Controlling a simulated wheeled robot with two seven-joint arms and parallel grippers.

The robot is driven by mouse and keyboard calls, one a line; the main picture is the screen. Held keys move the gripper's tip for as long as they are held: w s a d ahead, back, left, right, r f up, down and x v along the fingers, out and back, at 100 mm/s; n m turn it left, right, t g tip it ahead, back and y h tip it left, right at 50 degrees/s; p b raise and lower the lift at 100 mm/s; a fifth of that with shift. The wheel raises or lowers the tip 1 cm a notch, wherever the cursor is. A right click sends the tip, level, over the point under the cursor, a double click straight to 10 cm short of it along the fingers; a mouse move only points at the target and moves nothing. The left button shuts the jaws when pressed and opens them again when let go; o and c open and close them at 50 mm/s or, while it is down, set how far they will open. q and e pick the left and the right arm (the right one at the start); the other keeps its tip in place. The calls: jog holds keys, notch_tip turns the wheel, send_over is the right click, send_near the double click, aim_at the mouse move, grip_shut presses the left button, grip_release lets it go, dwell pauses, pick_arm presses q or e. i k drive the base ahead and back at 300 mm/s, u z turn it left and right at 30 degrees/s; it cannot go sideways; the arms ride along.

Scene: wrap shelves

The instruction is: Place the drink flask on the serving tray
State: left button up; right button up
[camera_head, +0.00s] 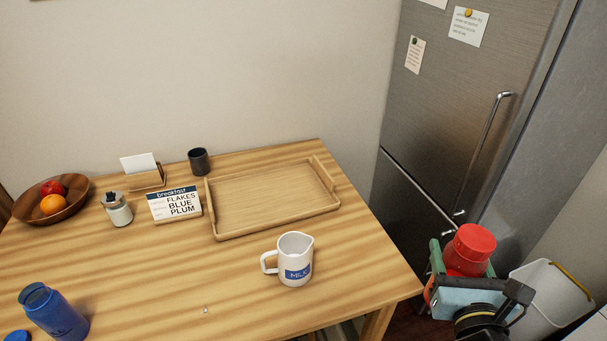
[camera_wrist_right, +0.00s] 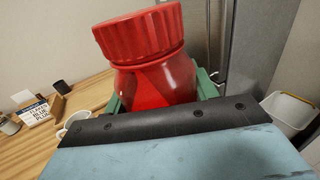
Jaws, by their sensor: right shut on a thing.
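My right gripper (camera_head: 462,268) is shut on a red flask (camera_head: 470,246) with a ribbed red lid. It holds the flask off the table's right edge, in front of the fridge. In the right wrist view the red flask (camera_wrist_right: 155,75) stands slightly tilted between the green fingers; its lower part is hidden by the gripper body. The wooden serving tray (camera_head: 275,221) lies empty at the back right of the table. A blue flask (camera_head: 55,315) stands open at the table's front left, with a blue cap (camera_head: 17,337) beside it. My left gripper is not in view.
A white milk jug (camera_head: 296,259) stands in front of the tray. A breakfast card (camera_head: 175,205), dark cup (camera_head: 199,161), jar (camera_head: 118,209) and fruit bowl (camera_head: 50,210) stand to its left. A white bin (camera_head: 550,295) is beside the fridge (camera_head: 460,90).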

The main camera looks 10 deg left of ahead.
aim_at(263, 204)
jog(key=u, duration=0.6)
jog(key=i, duration=0.9)
jog(key=u, duration=0.75)
